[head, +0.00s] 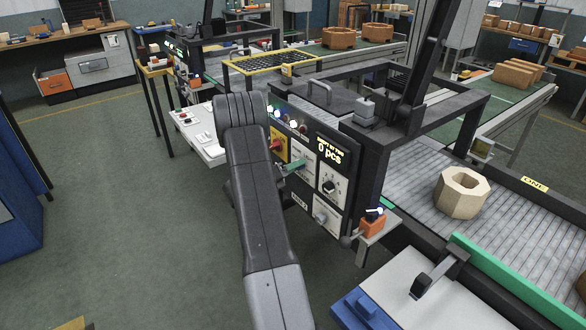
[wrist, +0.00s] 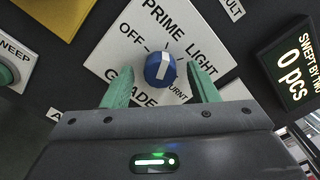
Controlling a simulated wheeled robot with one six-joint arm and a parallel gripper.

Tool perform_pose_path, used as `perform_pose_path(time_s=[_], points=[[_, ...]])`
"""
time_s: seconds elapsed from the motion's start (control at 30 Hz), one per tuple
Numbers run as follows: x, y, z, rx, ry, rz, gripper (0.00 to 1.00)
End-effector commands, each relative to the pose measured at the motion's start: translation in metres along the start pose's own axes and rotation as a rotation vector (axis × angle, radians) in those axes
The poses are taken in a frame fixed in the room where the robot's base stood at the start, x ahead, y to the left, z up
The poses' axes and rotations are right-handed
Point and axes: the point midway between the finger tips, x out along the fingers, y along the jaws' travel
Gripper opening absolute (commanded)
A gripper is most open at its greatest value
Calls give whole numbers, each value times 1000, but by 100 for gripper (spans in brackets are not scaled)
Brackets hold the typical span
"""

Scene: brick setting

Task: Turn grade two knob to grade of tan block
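In the wrist view, a round blue knob (wrist: 160,69) with a white pointer line sits on a white plate (wrist: 115,50) printed OFF, PRIME, LIGHT, BURNT and GRADE. My gripper (wrist: 163,82) is open, with one green finger on each side of the knob and gaps between. In the head view my gripper (head: 296,167) is at the panel and largely hides this knob. The tan block (head: 463,192), pale and eight-sided with a hole, lies on the grey conveyor (head: 415,178).
The dark panel also has a yellow plate with a red knob (head: 277,145), a black knob (head: 329,186) and a display (head: 329,151) reading 0 pcs. An orange switch box (head: 373,226) stands at its right. Open floor (head: 140,250) lies left of my arm.

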Motion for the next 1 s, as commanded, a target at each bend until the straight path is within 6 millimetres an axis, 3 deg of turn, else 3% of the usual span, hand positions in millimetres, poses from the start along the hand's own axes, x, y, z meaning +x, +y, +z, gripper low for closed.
perform_pose_path(time_s=[0.27,0.7,1.0], points=[[-10,2,0,-1,-1,2,53],[-102,2,0,1,-3,3,53],[-136,1,0,-1,-1,1,53]])
